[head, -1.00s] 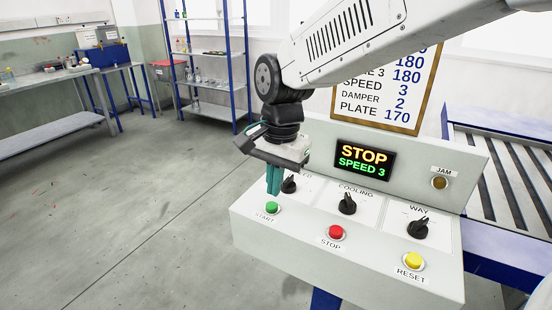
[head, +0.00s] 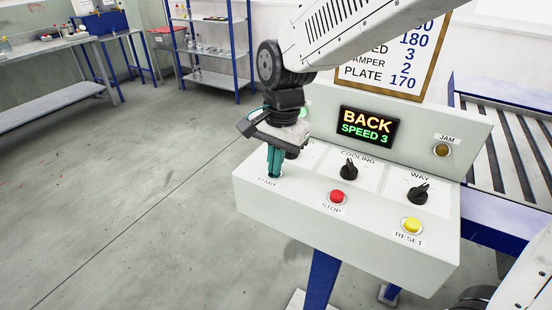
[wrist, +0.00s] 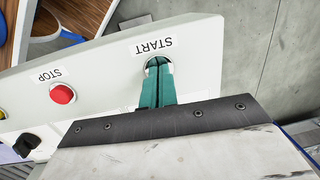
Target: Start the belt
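The control box (head: 300,225) stands in front of me with a display (head: 368,127) reading "BACK" and "SPEED 3". My gripper (head: 273,172) points down at the START spot at the box's left end. Its teal fingers are closed together and hide the green start button. In the wrist view the fingertips (wrist: 157,66) are at the button's ring under the START label. The red stop button (head: 337,197) also shows in the wrist view (wrist: 62,93). The yellow reset button (head: 411,225) and the WAY knob (head: 419,193) are to the right.
The COOLING knob (head: 348,169) is right of my gripper. The jam lamp (head: 442,149) looks unlit. A roller conveyor (head: 500,150) is behind on the right. A framed sign (head: 395,55) hangs behind the box. Open floor (head: 130,200) lies to the left.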

